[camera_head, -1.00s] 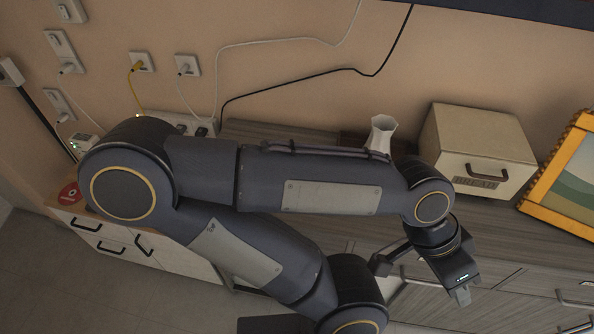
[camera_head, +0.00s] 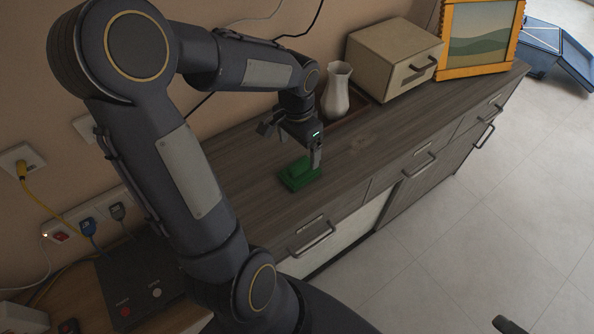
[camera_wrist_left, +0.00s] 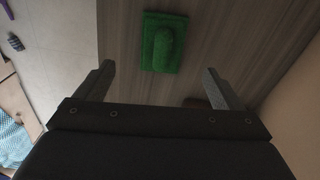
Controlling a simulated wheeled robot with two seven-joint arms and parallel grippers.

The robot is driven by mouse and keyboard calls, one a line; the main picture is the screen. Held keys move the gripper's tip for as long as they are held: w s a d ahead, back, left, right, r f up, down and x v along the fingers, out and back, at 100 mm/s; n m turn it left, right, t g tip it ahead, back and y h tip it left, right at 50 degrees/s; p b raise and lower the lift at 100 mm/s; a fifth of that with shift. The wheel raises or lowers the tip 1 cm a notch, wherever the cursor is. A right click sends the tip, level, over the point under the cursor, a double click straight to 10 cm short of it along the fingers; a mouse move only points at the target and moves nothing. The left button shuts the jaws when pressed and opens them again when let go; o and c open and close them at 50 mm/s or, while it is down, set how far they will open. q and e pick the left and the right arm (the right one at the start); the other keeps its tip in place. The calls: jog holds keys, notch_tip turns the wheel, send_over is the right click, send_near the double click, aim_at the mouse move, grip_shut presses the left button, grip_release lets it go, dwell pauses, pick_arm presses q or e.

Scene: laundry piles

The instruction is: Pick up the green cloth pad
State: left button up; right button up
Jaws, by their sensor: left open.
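The green cloth pad (camera_head: 297,176) lies on the wooden top of the cabinet, with a raised ridge along its middle. In the left wrist view the pad (camera_wrist_left: 163,60) lies ahead of my left gripper (camera_wrist_left: 160,82), between the lines of its two fingers. The fingers are spread wide with nothing between them. In the head view my left gripper (camera_head: 315,160) points down at the pad's right side; whether it touches the pad cannot be told there. My right gripper cannot be made out.
A white vase (camera_head: 337,92) stands behind the gripper. A beige box (camera_head: 392,60) and an orange-framed picture (camera_head: 478,38) are further right on the cabinet (camera_head: 425,125). A dark box with buttons (camera_head: 135,285) is at lower left. The cabinet top right of the pad is mostly clear.

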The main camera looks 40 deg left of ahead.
aim_at(300, 164)
pick_arm(q)
jog(key=f, duration=0.6)
jog(key=w+f, duration=0.1)
jog(key=f, duration=0.2)
jog(key=shift+f, duration=0.2)
jog(key=c, duration=1.1)
jog(key=shift+o, duration=0.2)
jog(key=shift+r, duration=0.15)
jog(key=shift+a+r, duration=0.1)
jog(key=shift+r, duration=0.5)
jog(key=w+d+r, duration=0.1)
jog(key=d+r, duration=0.3)
jog(key=w+d+r, duration=0.1)
jog(key=d+r, duration=0.2)
jog(key=d, duration=0.2)
jog(key=w+d+r+b, duration=0.1)
jog(key=d+r, duration=0.3)
jog(key=shift+d+r, duration=0.3)
jog(key=shift+d, duration=0.1)
